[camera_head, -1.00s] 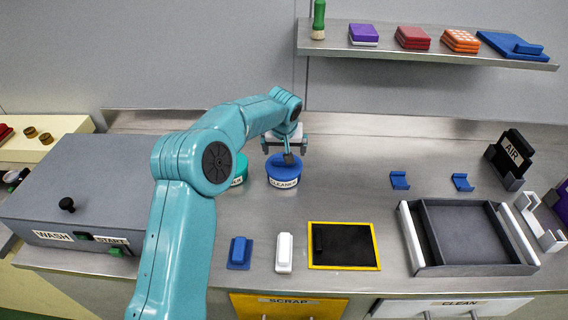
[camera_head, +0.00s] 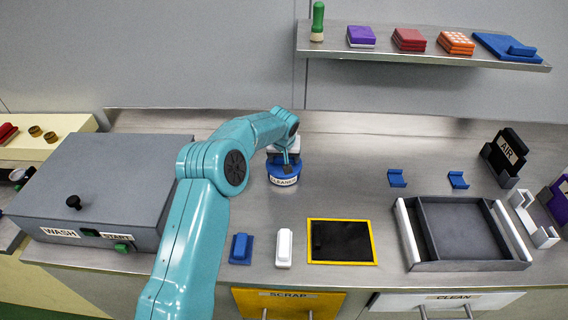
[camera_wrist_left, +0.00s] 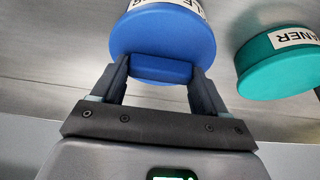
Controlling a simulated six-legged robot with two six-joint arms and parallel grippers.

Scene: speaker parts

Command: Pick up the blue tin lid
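The blue tin lid (camera_head: 284,170) sits on a blue tin with a white label, upright on the steel counter below my left gripper. In the left wrist view the round blue lid (camera_wrist_left: 165,30) has a raised blue bar handle (camera_wrist_left: 161,69). My left gripper (camera_head: 285,163) is over the lid from above. In the wrist view its two dark fingers (camera_wrist_left: 160,72) stand at both ends of the bar and appear to touch it, so it looks shut on the handle. No gap shows between lid and tin. My right gripper is out of view.
A teal tin (camera_wrist_left: 275,65) stands close beside the blue one; my arm hides it in the head view. The grey wash box (camera_head: 105,185) is at left. A blue block (camera_head: 240,248), white block (camera_head: 284,248) and yellow-edged black mat (camera_head: 342,241) lie in front. A grey tray (camera_head: 460,232) is at right.

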